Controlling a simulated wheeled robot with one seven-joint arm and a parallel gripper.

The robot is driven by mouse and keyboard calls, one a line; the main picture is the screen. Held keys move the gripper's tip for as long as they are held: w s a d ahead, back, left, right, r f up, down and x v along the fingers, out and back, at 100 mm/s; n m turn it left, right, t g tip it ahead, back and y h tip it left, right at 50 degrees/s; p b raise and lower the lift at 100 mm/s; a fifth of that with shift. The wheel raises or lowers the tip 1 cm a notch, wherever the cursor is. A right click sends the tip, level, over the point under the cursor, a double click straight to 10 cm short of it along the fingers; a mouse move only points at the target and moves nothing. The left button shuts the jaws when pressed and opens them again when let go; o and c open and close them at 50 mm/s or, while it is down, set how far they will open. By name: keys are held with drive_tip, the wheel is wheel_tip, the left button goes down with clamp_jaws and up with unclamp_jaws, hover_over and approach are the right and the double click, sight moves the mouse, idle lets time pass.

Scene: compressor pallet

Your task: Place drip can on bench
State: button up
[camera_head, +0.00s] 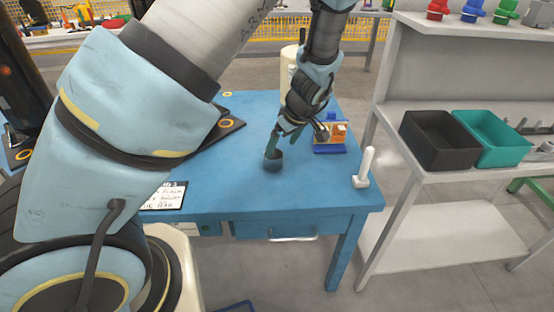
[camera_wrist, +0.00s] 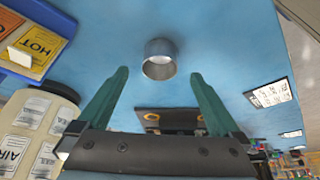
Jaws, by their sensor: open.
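The drip can (camera_head: 273,161) is a small dark grey open cup standing upright on the blue bench (camera_head: 225,185). In the wrist view the can (camera_wrist: 159,60) shows as a grey metal ring with a pale inside, beyond and between the fingertips. My gripper (camera_head: 287,136) has green fingers and is open above the bench, close to the can. In the wrist view the fingers (camera_wrist: 160,74) are spread with nothing between them. In the head view one finger overlaps the can's rim, and I cannot tell whether it touches.
A white upright post (camera_head: 365,167) stands at the bench's right edge. A written card (camera_head: 165,196) lies at the front left. A grey shelf holds a black bin (camera_head: 438,142) and a teal bin (camera_head: 492,140).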

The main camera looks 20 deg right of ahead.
sight(274, 155)
drive_tip(key=x, duration=0.2)
drive_tip(key=shift+w+f, duration=0.2)
drive_tip(key=shift+f, duration=0.1)
drive_tip(key=p+x, duration=0.2)
drive_tip(key=x, duration=0.1)
drive_tip(key=shift+w+a+f, duration=0.15)
drive_tip(key=shift+w+a, duration=0.1)
drive_tip(key=shift+w, duration=0.15)
drive_tip(key=shift+w+f, duration=0.25)
drive_tip(key=shift+f, duration=0.45)
drive_tip(key=shift+r, duration=0.1)
drive_tip(key=c, duration=1.6)
